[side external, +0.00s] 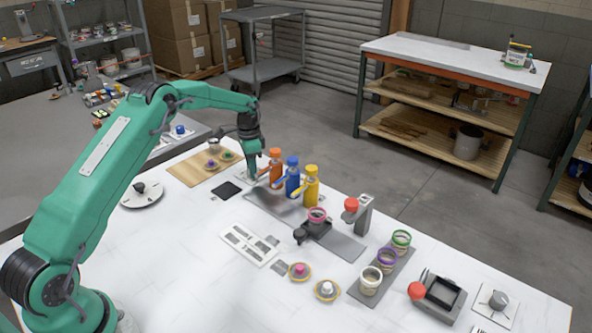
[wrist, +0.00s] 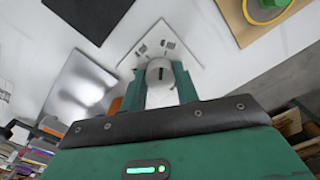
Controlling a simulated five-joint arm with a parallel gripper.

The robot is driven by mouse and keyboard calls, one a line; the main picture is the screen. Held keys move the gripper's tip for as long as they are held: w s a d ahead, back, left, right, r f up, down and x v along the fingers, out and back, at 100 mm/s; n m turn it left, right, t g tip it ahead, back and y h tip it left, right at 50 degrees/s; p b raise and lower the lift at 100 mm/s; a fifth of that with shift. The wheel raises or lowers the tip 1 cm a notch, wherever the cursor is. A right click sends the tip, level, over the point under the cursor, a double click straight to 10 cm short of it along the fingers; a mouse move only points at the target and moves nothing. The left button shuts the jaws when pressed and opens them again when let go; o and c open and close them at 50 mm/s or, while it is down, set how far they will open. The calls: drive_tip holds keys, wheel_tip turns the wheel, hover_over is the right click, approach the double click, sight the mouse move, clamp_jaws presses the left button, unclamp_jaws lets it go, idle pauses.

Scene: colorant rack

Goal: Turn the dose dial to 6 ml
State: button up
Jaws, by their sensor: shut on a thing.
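The dose dial appears to be the grey round knob (wrist: 159,70) with a dark pointer line, on a white square plate (wrist: 178,30) with small dark marks, in the wrist view. My gripper (wrist: 160,82) is shut on the knob, one green finger on each side. The pointer line runs roughly up and down in that view; the scale is too small to read. In the side external view my gripper (side external: 251,173) is low over the table, left of the orange bottle (side external: 275,168), and it mostly hides the dial.
Blue (side external: 292,178) and yellow (side external: 311,188) bottles stand just right of the orange one. A tan board (side external: 190,174) with cups and a black square (side external: 227,190) lie to the left. Another knob on a white plate (side external: 490,312) is far right.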

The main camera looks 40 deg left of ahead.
drive_tip(key=shift+r+m, duration=0.1)
drive_tip(key=shift+m, duration=1)
drive_tip(key=o, duration=1)
drive_tip(key=shift+c, duration=0.2)
wheel_tip(320, 180, up, 7)
drive_tip(key=shift+r, duration=0.35)
drive_tip(key=shift+r, duration=0.1)
